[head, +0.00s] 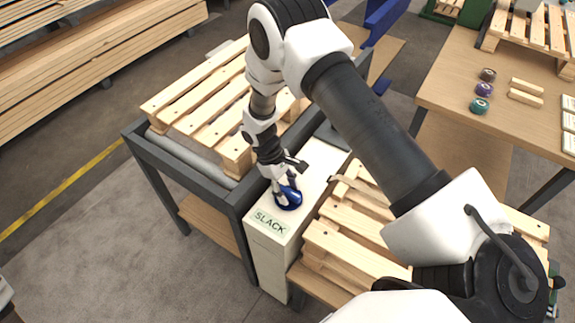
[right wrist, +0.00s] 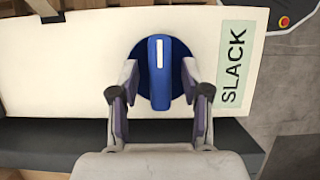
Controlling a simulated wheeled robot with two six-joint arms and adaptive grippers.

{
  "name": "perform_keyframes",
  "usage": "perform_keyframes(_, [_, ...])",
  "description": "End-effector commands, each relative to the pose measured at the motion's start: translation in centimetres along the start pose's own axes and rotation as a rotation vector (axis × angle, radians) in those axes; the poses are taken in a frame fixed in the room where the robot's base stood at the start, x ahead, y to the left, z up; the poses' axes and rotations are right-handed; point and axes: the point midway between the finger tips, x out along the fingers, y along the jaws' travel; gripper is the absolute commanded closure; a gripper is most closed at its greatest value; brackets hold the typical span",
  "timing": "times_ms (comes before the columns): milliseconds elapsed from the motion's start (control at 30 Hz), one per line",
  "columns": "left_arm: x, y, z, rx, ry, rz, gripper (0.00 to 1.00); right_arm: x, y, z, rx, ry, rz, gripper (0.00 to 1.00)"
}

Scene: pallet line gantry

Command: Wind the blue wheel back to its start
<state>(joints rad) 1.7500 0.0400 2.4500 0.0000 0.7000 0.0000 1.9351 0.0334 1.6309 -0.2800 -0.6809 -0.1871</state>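The blue wheel (head: 289,199) lies on the top face of a white box (head: 262,243), beside a green-edged SLACK label (head: 269,221). In the right wrist view the wheel (right wrist: 181,83) is a dark blue disc with a lighter blue raised bar (right wrist: 160,90) across it. A white mark sits on the bar's end toward the picture's top. My right gripper (right wrist: 160,68) is over the wheel, one finger on each side of the bar with gaps between. It also shows from above in the head view (head: 285,187). My left gripper is not in view.
The white box stands between a dark frame holding a wooden pallet (head: 205,110) and another slatted pallet (head: 345,235) on the right. A wooden table (head: 440,75) with three small round knobs (head: 483,90) is at the upper right. Grey floor is open at lower left.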

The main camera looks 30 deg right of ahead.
Motion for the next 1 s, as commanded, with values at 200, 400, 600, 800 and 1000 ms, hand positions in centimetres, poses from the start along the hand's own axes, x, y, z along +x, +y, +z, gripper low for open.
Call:
perform_keyframes(200, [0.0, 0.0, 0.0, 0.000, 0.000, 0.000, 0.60, 0.0, 0.0, 0.0, 0.001, -0.001, -0.001, 0.52])
perform_keyframes(400, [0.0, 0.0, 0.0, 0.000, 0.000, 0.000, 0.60, -2.1, 0.0, -0.1, 0.001, 0.002, 0.001, 0.52])
perform_keyframes(600, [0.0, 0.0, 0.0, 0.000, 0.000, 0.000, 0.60, -7.3, 0.1, -0.1, 0.001, 0.004, 0.003, 0.52])
perform_keyframes(800, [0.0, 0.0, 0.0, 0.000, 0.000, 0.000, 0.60, -11.2, 0.0, -0.1, 0.000, 0.001, 0.001, 0.52])
perform_keyframes(1000, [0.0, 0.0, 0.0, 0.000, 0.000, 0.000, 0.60, -12.1, 0.0, -0.1, 0.000, -0.001, -0.001, 0.52])
